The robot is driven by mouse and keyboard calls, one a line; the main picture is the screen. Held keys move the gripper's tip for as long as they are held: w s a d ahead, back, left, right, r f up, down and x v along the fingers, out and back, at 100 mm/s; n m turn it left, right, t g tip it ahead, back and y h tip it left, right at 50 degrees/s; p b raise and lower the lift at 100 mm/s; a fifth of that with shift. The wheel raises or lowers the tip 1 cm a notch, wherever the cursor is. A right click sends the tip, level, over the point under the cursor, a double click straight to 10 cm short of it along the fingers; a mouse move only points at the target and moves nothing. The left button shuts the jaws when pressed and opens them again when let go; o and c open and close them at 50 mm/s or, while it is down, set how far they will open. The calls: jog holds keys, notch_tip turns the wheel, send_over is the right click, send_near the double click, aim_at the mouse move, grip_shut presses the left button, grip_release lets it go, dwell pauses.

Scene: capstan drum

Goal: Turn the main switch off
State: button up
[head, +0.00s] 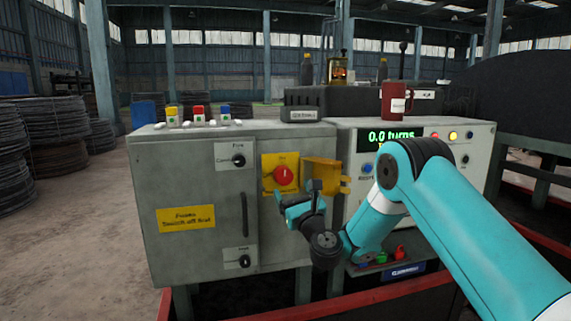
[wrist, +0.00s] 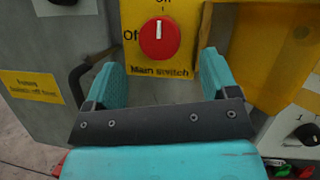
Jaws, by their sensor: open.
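The main switch is a red round knob (head: 285,175) on a yellow plate on the grey cabinet's front. It also shows in the wrist view (wrist: 160,38), where its white mark stands upright toward the "On" label, with "Off" to the left. A yellow cover (head: 322,174) stands swung out to the right of the plate; it shows in the wrist view too (wrist: 283,60). My gripper (head: 299,192) is open and empty in front of the switch. In the wrist view its fingers (wrist: 160,62) spread left and right below the knob, apart from it.
The grey cabinet (head: 200,190) has a black door handle (head: 244,214), small rotary knobs (head: 239,160) and a yellow fuses sign (head: 186,218). A control panel with a green display (head: 392,135) stands to the right. A red mug (head: 395,100) and small fuse-like blocks (head: 198,112) stand on top.

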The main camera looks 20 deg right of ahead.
aim_at(286, 178)
jog(key=shift+r+p+x, duration=0.15)
jog(key=shift+p+x, duration=1)
jog(key=shift+p, duration=2.15)
jog(key=shift+r+p+x, duration=0.15)
jog(key=shift+p+x, duration=0.95)
jog(key=shift+p, duration=2.15)
jog(key=p, duration=0.2)
jog(key=shift+w+a+p, duration=0.1)
jog(key=shift+w+p, duration=0.2)
jog(key=shift+p, duration=0.1)
jog(key=shift+w, duration=0.1)
jog(key=shift+p, duration=0.35)
jog(key=shift+f, duration=0.1)
jog(key=shift+c, duration=0.2)
jog(key=c, duration=0.9)
